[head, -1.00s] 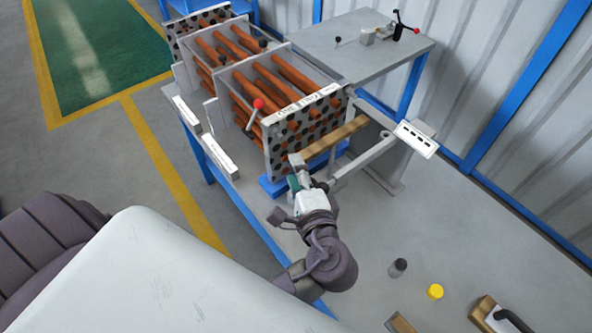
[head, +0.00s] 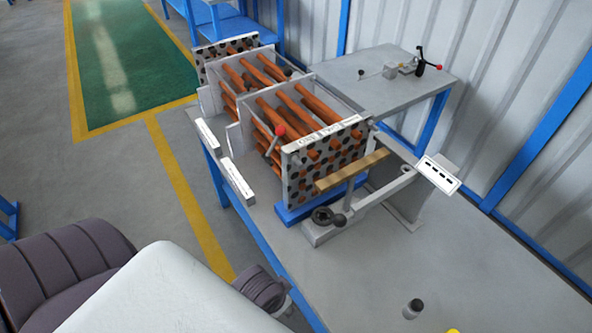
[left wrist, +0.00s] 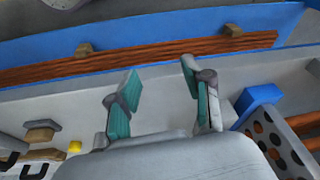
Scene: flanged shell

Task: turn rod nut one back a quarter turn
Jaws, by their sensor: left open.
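The tube bundle stands on the bench in the head view, with copper-coloured tubes (head: 313,107) running through a perforated end plate (head: 300,180). The plate's edge also shows at the right of the left wrist view (left wrist: 278,142). I cannot tell which part is rod nut one; a dark round fitting (head: 325,216) sits on a grey block before the plate. My left gripper (left wrist: 158,78) is open and empty, its two teal-padded fingers well apart, with the plate to its right. In the head view its fingers are hidden; my right gripper is not visible.
A wooden bar (head: 351,170) lies across the plate's front, beside a grey arm and a white labelled panel (head: 438,175). A red-knobbed lever (head: 279,130) rises at the bundle.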

